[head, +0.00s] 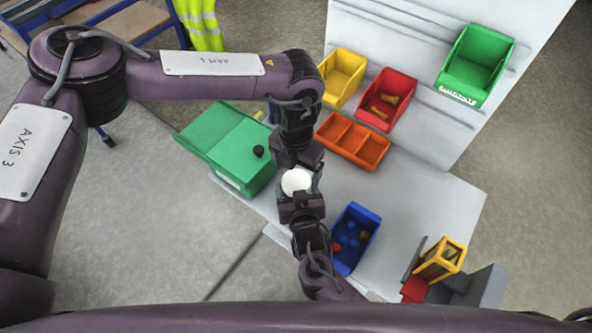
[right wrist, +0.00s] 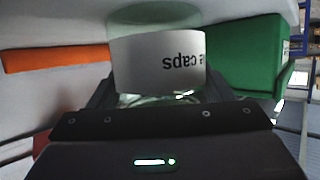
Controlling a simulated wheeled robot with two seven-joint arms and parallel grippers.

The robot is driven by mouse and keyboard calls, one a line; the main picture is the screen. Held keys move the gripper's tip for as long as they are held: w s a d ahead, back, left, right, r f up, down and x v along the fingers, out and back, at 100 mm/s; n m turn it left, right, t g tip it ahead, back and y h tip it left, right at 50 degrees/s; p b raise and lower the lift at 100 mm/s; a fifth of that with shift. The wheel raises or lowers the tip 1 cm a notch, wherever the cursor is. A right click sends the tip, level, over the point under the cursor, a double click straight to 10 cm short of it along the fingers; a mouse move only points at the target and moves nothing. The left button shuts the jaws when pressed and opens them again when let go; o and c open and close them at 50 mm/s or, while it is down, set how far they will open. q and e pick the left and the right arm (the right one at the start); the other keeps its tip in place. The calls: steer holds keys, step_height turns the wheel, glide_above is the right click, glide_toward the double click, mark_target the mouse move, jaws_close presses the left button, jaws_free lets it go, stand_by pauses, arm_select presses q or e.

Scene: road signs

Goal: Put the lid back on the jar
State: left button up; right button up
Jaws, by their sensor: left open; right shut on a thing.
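The jar is in the right wrist view, with a white label (right wrist: 158,65) reading "e caps" upside down and pale green see-through glass (right wrist: 153,20). My right gripper (head: 300,198) is shut on the jar, coming from the near side in the head view. There the jar shows from above as a round white top (head: 296,182), which looks like the lid; I cannot tell whether it is seated. My left gripper (head: 298,166) is open, close at the far side of the white top. Whether its fingers touch it is unclear.
A green box (head: 238,150) with a black knob stands left of the grippers. A blue bin (head: 371,219) with small parts stands right. An orange tray (head: 353,141) lies behind; yellow, red and green bins hang on the panel. The grey table (head: 425,200) is clear at right centre.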

arm_select(q)
steer(key=shift+c, duration=0.4)
steer(key=n, duration=0.6)
steer(key=shift+d+r, duration=0.1)
steer(key=shift+r, duration=0.05)
steer(key=n, duration=0.7)
steer(key=shift+d+r, duration=0.1)
steer(key=shift+r, duration=0.15)
steer(key=n, duration=0.6)
steer(key=shift+r+n, duration=0.25)
steer(key=shift+n, duration=0.05)
steer(key=n, duration=0.6)
steer(key=shift+r+n, duration=0.25)
steer(key=shift+n, duration=0.15)
steer(key=n, duration=0.4)
steer(key=shift+r+n, duration=0.2)
steer(key=shift+n, duration=0.1)
steer(key=n, duration=0.4)
steer(key=shift+w+r, duration=0.1)
steer(key=shift+r, duration=0.05)
steer(key=n, duration=0.4)
steer(key=shift+r, duration=0.15)
steer(key=n, duration=0.4)
steer(key=shift+a+r+n, duration=0.2)
steer(key=shift+n, duration=0.2)
